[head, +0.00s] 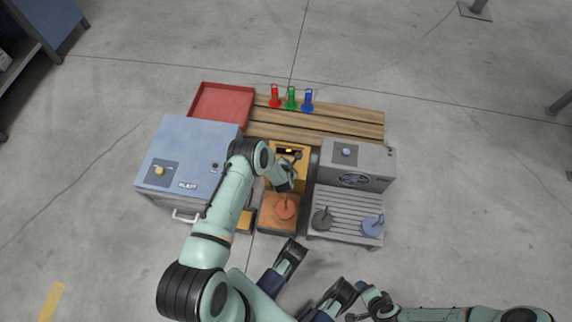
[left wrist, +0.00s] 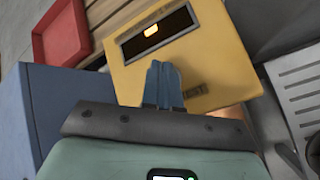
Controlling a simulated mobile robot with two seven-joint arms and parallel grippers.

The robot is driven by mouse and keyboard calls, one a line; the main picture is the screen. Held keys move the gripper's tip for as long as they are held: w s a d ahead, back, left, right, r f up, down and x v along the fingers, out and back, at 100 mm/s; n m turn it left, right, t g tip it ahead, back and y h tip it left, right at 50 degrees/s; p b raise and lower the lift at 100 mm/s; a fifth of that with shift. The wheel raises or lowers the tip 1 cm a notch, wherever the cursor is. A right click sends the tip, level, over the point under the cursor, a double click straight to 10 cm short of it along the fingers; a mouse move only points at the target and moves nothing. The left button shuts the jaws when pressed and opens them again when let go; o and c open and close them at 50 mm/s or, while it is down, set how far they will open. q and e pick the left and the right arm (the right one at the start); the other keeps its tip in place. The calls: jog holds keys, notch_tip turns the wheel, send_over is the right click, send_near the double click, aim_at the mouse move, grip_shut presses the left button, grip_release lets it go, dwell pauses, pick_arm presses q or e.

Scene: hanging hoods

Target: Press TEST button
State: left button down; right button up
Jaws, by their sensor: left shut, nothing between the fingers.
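A yellow unit (head: 274,179) stands in the middle of the head view, partly covered by my left arm. In the left wrist view its yellow face (left wrist: 217,60) fills the upper middle. It has a dark display window (left wrist: 155,36) with a lit yellow mark. Lettering that seems to read TEST (left wrist: 193,91) shows just right of my fingers. My left gripper (head: 295,158) is shut and empty, with its fingertips (left wrist: 163,66) in front of this face below the window. I cannot tell whether they touch it. The button itself is not visible, possibly hidden behind the fingers. My right arm is folded at the bottom right; its fingers are unclear.
A blue box (head: 205,147) stands left of the yellow unit and a grey machine (head: 357,178) right of it. An orange block (head: 277,222) sits in front. A red tray (head: 222,104) and red, green and blue pieces (head: 291,100) are behind, by wooden slats (head: 350,121).

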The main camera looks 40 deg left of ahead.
pick_arm(q)
jog(key=shift+f+b, duration=0.3)
jog(key=shift+f, duration=0.1)
jog(key=shift+r, duration=0.15)
dwell(0.5)
jog(key=shift+r+p, duration=0.55)
jog(key=shift+r, duration=0.15)
jog(key=shift+r+p, duration=1.75)
jog(key=shift+r, duration=0.8)
jog(key=shift+f, duration=0.1)
